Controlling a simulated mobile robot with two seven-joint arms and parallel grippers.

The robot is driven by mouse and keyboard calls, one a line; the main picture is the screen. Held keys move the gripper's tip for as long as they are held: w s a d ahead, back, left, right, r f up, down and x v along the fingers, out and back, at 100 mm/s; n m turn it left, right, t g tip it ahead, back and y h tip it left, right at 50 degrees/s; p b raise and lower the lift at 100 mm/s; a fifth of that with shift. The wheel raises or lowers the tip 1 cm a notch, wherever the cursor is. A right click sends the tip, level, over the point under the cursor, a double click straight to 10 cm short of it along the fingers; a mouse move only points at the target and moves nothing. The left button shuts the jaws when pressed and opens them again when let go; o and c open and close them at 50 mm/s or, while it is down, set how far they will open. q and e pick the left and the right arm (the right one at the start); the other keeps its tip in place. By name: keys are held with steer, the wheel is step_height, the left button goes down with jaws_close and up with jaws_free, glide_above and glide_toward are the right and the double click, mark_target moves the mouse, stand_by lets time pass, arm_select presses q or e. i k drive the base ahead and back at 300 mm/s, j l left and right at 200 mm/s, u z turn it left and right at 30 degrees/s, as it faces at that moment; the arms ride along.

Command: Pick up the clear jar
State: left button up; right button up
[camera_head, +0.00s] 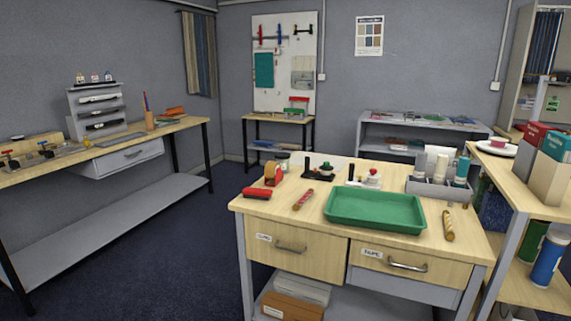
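A small jar (283,162) with a dark lid, which looks like the clear jar, stands upright at the back left of the wooden worktable (290,222). It is small in the picture, so I cannot tell what is inside. An orange tape roll (271,174) stands just in front of it to the left. Neither of my grippers is in view.
A green tray (375,222), a red roller (257,193), a red-handled tool (303,199) and a wooden tool (448,225) lie towards the table's front. A grey caddy with bottles (439,188) stands at the back right. A shelf unit (500,172) adjoins the right side.

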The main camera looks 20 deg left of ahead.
mark_target(284, 164)
steer(key=i+j+u, duration=0.95)
steer(key=u, duration=0.2)
steer(key=i+j+u, duration=0.1)
steer(key=i+u, duration=0.25)
steer(key=i+j+u, duration=0.15)
steer(key=i+u, duration=0.75)
steer(key=i+j+z, duration=0.15)
steer(key=i, duration=0.4)
steer(key=i+j+z, duration=0.2)
steer(key=i, duration=0.35)
steer(key=i+z, duration=0.15)
steer(key=z, duration=0.3)
steer(key=i+z, duration=0.2)
steer(key=z, duration=0.2)
steer(key=i+z, duration=0.2)
steer(key=z, duration=0.25)
steer(key=i+z, duration=0.15)
steer(key=z, duration=0.25)
steer(key=i+z, duration=0.15)
steer(key=z, duration=0.3)
steer(key=i+j+z, duration=0.1)
steer(key=z, duration=0.3)
steer(key=i+j+z, duration=0.15)
steer(key=z, duration=0.2)
steer(key=i+j+z, duration=0.15)
steer(key=z, duration=0.2)
steer(key=i+j+z, duration=0.1)
steer(key=j+z, duration=0.25)
steer(key=l, duration=0.1)
